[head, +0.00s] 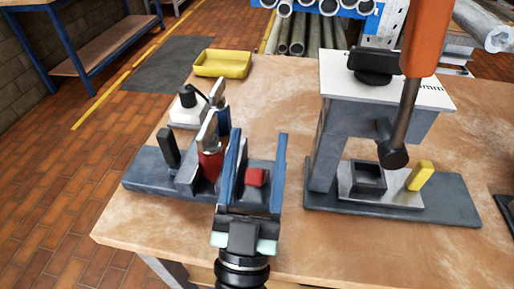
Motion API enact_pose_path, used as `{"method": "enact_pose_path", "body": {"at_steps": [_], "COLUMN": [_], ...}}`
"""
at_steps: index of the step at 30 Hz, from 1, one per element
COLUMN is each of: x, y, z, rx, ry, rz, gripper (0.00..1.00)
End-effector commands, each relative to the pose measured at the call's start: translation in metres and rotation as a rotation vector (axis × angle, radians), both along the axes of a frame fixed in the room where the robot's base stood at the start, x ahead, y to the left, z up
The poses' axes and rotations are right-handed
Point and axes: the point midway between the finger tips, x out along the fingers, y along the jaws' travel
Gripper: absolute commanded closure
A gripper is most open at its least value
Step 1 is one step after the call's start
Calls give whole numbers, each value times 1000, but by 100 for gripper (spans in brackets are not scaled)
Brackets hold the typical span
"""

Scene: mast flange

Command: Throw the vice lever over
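The vice (150,180) is a low dark-grey fixture with upright parts, near the left part of the bench. A black upright handle (168,148) stands at its left end. A silver piece with a red lower part (210,163) rises from its middle. A small red block (255,177) shows near its right end. My gripper (257,165) reaches in from the bottom edge, its two long blue-grey fingers apart on either side of the red block. Gaps show beside the block, so I see no grip. Which part is the lever is unclear; the fingers hide part of the vice.
A press-like stand (333,140) with an orange-handled lever (425,45) and a yellow block (420,175) stands right of my gripper. A yellow tray (222,64) and a white-based item (188,112) lie behind the vice. The bench's left front corner is clear.

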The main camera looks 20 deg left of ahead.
Motion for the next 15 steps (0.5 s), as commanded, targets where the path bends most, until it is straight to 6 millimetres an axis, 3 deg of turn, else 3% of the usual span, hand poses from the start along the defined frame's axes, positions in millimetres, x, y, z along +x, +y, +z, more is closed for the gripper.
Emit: {"method": "enact_pose_path", "body": {"at_steps": [8,15], "x": [0,0], "y": [0,-1], "z": [3,40], "rx": [0,2], "ry": [-1,-6], "rz": [0,-2], "gripper": [40,40]}}
